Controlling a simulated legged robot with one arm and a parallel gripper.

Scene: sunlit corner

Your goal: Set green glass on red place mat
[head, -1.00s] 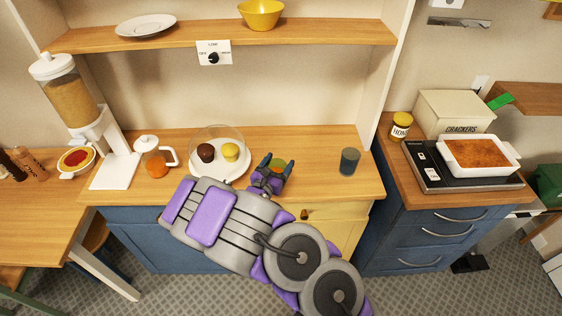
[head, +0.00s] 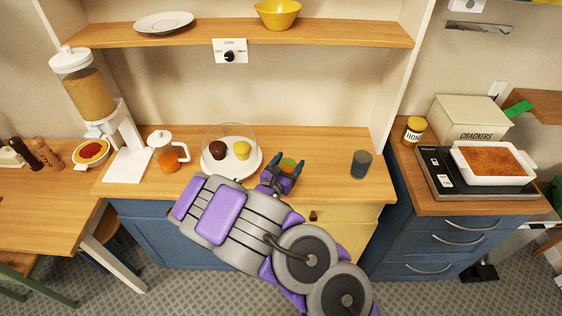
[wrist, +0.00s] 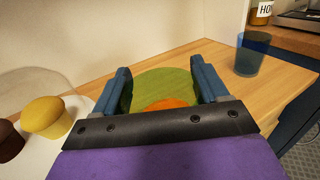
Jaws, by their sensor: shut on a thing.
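My gripper (head: 287,164) is shut on the green glass (wrist: 160,86), with one blue finger on each side of it. In the wrist view the glass is a wide green, see-through shape with something orange at its lower part. In the head view the green glass (head: 289,162) is small and partly hidden by the fingers, over the right-middle of the wooden counter. I cannot tell whether it touches the counter. No red place mat shows in either view.
A blue-grey glass (head: 361,164) stands right of my gripper on the counter. A cake plate (head: 249,166) with two muffins under a clear dome is close on the left. An orange-filled pitcher (head: 167,156) and a cereal dispenser (head: 126,167) stand further left.

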